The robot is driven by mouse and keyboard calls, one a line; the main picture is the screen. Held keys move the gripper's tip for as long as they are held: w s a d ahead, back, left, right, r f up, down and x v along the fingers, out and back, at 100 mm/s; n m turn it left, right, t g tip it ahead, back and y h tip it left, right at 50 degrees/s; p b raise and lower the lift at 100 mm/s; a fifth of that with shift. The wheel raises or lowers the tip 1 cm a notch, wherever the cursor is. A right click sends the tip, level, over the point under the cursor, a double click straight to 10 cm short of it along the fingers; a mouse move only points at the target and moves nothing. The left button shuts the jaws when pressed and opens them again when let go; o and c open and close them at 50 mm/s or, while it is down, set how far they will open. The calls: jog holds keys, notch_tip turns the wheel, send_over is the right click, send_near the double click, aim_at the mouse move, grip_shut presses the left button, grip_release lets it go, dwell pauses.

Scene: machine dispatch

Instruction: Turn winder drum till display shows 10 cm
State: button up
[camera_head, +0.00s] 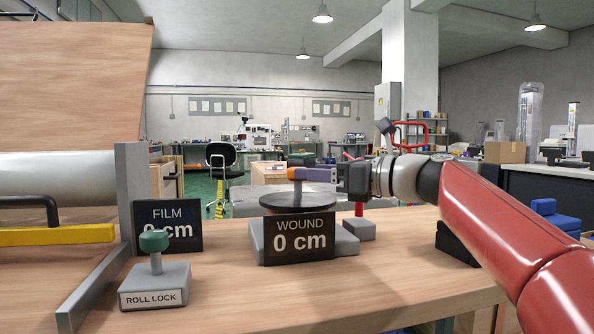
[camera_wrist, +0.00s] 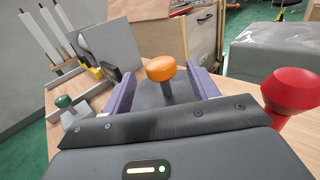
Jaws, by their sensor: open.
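The winder drum (camera_head: 298,201) is a dark flat disc on a grey base at the middle of the bench. Its orange knob (camera_wrist: 161,68) stands between the two purple fingers of my gripper (camera_wrist: 162,80) in the wrist view, with gaps showing at both sides. My gripper is open and also shows in the head view (camera_head: 312,174), level with the knob and reaching in from the right. The winder display (camera_head: 299,238) in front of the drum reads "WOUND 0 cm". Most of the drum is hidden in the wrist view.
A FILM display (camera_head: 168,213), its number partly covered, stands left, behind the green-knobbed roll lock (camera_head: 155,277). A grey plate (camera_head: 128,190) and white roll (camera_head: 60,180) are farther left. A red knob (camera_wrist: 292,90) stands right of my gripper. Bench front right is clear.

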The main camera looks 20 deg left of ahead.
jog(key=shift+x, duration=2.35)
jog(key=shift+c, duration=0.2)
grip_shut()
